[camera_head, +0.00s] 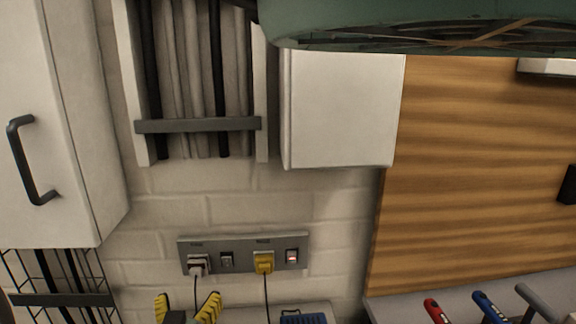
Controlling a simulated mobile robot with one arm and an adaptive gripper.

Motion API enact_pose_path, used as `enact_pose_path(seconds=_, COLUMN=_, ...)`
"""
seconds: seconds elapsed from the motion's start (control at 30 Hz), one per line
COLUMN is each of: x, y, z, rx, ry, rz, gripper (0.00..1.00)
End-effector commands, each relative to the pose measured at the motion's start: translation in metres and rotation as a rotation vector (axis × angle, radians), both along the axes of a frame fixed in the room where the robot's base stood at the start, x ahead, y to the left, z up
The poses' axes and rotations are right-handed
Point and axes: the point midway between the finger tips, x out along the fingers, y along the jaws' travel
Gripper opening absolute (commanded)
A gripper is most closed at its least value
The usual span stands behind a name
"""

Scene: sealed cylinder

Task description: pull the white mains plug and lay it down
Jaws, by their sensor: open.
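The white mains plug (197,265) sits in the left socket of a grey socket panel (243,254) on the pale brick wall. A dark cable hangs down from it. A yellow plug (264,263) sits in the right socket of the same panel, with its own cable. My gripper (190,309) shows at the bottom edge with two yellow, ribbed fingers spread apart. It is open and empty, just below the white plug in the picture. The lower part of the gripper is cut off by the frame.
A switch (226,260) is beside the white plug and another (292,256) is right of the yellow plug. A white box (340,110) and a cable trunk (197,124) are above. Tools with red (436,311) and blue (489,306) handles lie lower right. A blue object (304,319) is at the bottom.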

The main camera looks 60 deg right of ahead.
Motion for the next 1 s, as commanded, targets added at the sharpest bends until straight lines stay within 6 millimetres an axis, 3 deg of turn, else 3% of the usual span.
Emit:
enact_pose_path(seconds=0.23, x=0.006, y=-0.007, z=0.000, rx=0.000, ry=-0.003, rz=-0.002, gripper=0.78)
enact_pose_path(seconds=0.7, x=0.046, y=-0.055, z=0.001, rx=-0.002, ry=-0.003, rz=-0.003, gripper=0.78)
enact_pose_path(seconds=1.0, x=0.058, y=-0.068, z=0.001, rx=-0.001, ry=-0.003, rz=0.000, gripper=0.78)
